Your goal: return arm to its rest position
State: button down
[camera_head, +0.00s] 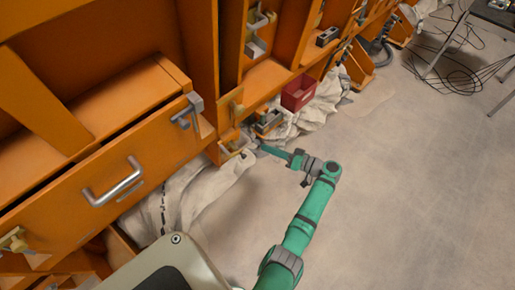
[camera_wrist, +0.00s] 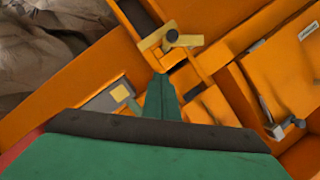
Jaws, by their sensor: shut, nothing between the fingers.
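My gripper (camera_head: 270,150) shows in the head view at the end of my green arm, close to the lower front of the orange bench. It also shows in the wrist view (camera_wrist: 162,80) as a narrow green tip with its fingers together. It is shut and holds nothing. My arm reaches forward from the bottom of the head view, stretched out over the floor to the right of the bench. Whether the gripper tip touches the bench cannot be told.
The orange bench (camera_head: 150,150) fills the left, with a metal drawer handle (camera_head: 115,184) and a clamp (camera_head: 188,110). A red bin (camera_head: 298,92) sits beyond the gripper. Crumpled pale cloth (camera_head: 190,195) lies below. The floor (camera_head: 420,180) at right is clear; black cables (camera_head: 455,65) lie far right.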

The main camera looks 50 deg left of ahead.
jog(key=shift+v, duration=2.45)
